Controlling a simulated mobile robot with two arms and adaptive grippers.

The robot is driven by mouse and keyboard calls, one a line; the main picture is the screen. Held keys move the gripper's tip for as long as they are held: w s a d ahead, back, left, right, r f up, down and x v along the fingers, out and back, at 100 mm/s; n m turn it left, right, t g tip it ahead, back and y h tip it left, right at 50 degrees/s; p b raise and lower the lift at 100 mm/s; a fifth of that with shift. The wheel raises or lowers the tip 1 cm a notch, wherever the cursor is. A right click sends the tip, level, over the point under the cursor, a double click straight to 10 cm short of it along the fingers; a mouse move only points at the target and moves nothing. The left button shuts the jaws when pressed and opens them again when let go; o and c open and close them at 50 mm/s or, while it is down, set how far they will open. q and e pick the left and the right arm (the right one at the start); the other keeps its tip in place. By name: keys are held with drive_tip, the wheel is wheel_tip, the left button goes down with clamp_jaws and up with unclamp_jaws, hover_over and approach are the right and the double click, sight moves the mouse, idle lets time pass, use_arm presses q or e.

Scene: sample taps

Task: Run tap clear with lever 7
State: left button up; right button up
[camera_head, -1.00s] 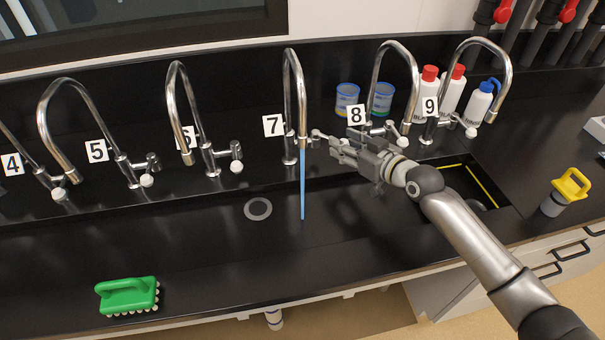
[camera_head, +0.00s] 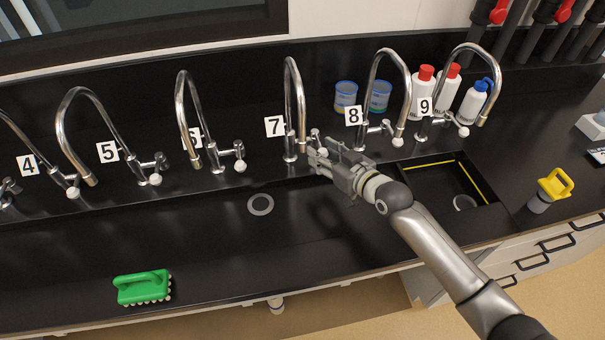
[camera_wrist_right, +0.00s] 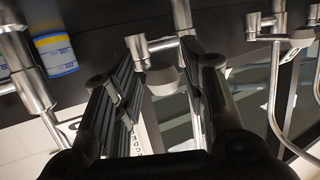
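My right gripper (camera_head: 322,155) is at this lever, coming from the front right. In the right wrist view its two dark fingers (camera_wrist_right: 158,75) are apart, with a pale lever knob (camera_wrist_right: 163,82) between their tips; I cannot tell whether they touch it. My left gripper is out of view.
Tap 8 (camera_head: 375,75) and tap 9 (camera_head: 465,58) stand close on the right; several taps stand left. A green brush (camera_head: 143,287) lies at front left, and a yellow-handled tool (camera_head: 553,187) stands right.

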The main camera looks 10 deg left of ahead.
drive_tip(key=shift+s+d+r+p, duration=0.1)
drive_tip(key=shift+s+d+p, duration=0.1)
drive_tip(key=shift+p, duration=0.1)
drive_tip(key=p+v, duration=0.4)
drive_tip(key=v, duration=0.1)
drive_tip(key=shift+s+d+r, duration=0.2)
drive_tip(key=shift+s+d, duration=0.25)
drive_tip(key=shift+s, duration=0.1)
drive_tip(key=shift+f, duration=0.15)
